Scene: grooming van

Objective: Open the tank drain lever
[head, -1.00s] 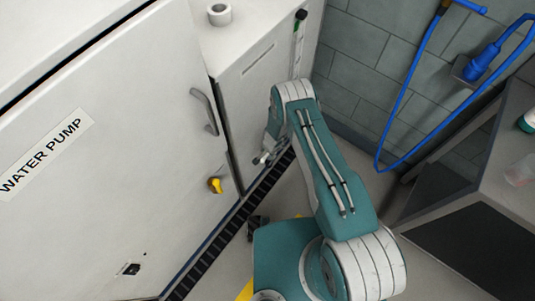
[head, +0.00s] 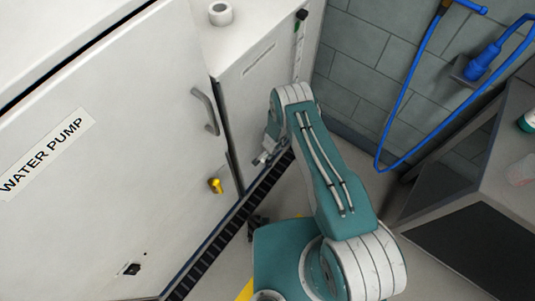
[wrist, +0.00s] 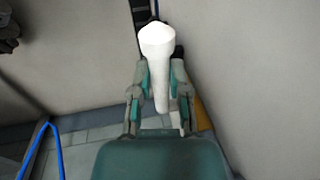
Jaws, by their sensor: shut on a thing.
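A white lever (wrist: 160,88) with a wide, blunt head stands between the fingers in the wrist view. I take it to be the tank drain lever; no label on it shows. My gripper (wrist: 158,76) is shut on its shaft, with one grey and green finger on each side. The head of the lever sticks out beyond the fingertips. In the head view my gripper (head: 264,158) is low beside the white cabinet front, partly behind my arm, and the lever cannot be made out there.
A white door marked WATER PUMP (head: 45,150) has a grey handle (head: 205,111) and a yellow knob (head: 215,186). A blue hose (head: 399,110) hangs on the tiled wall at right. A dark grate (head: 225,228) runs along the floor. A white roll (head: 220,14) stands on the cabinet top.

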